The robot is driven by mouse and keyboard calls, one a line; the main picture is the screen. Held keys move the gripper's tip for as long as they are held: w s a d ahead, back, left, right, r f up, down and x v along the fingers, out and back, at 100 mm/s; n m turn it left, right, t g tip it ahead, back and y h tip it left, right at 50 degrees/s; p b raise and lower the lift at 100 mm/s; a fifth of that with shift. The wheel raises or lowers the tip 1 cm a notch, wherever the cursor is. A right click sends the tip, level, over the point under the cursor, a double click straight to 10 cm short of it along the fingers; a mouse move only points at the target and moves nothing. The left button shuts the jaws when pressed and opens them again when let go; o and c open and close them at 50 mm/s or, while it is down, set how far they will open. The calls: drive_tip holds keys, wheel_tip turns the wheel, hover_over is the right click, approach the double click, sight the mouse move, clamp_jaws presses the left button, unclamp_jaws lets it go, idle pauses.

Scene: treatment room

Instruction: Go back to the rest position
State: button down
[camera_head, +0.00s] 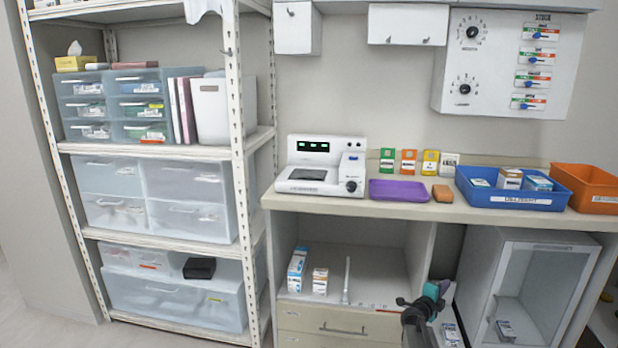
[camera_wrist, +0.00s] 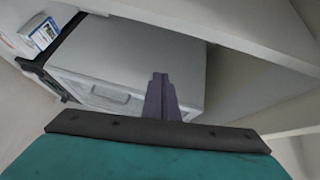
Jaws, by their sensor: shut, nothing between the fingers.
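My gripper (camera_head: 440,288) is at the lower right of the head view, in front of the counter and left of the glass-fronted cabinet. In the wrist view my gripper (camera_wrist: 160,82) shows its two dark fingers pressed together with nothing between them. A pale drawer-like box with a handle (camera_wrist: 110,96) lies beyond the fingers under a shelf, and the fingers hide part of it. A small blue and white box (camera_wrist: 42,34) is at the upper left there.
The counter (camera_head: 385,205) bears a white device (camera_head: 322,168), a purple tray (camera_head: 399,190), a blue bin (camera_head: 512,190) and an orange bin (camera_head: 590,188). A shelving rack (camera_head: 240,100) stands at left. The glass-fronted cabinet (camera_head: 528,285) is close to my gripper's right.

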drive_tip(key=s+a+f+n+t+y+p, duration=0.1)
drive_tip(key=s+a+f+n+y+p, duration=0.3)
drive_tip(key=a, duration=0.5)
drive_tip(key=s+a+f+n+y+p, duration=0.3)
drive_tip(key=a+f+n+y, duration=0.15)
drive_tip(key=a, duration=0.55)
drive_tip(key=s+a+f+n+g+y+p, duration=0.4)
drive_tip(key=s+a+f+n, duration=0.45)
drive_tip(key=s+a, duration=0.45)
drive_tip(key=s+a+f+n+g+p, duration=0.1)
drive_tip(key=s+f+n+g, duration=0.15)
drive_tip(key=s, duration=0.75)
drive_tip(key=s+a+f+n+g+y+p, duration=0.15)
drive_tip(key=s+g, duration=0.25)
drive_tip(key=s, duration=0.5)
drive_tip(key=s+a+f+n+g, duration=0.1)
drive_tip(key=s+f+n+g, duration=0.15)
drive_tip(key=s, duration=0.75)
drive_tip(key=s+d+r+n+g+h, duration=0.1)
drive_tip(key=s+r+g, duration=0.1)
drive_tip(key=s, duration=0.3)
drive_tip(key=s+d+r+n+g, duration=0.1)
drive_tip(key=s+d+g, duration=0.1)
drive_tip(key=s, duration=0.3)
drive_tip(key=shift+s+d+r+g+h, duration=0.25)
drive_tip(key=shift+r+g+h, duration=0.15)
drive_tip(key=shift+g, duration=0.2)
drive_tip(key=shift+w+n, duration=0.1)
drive_tip(key=shift+n, duration=0.15)
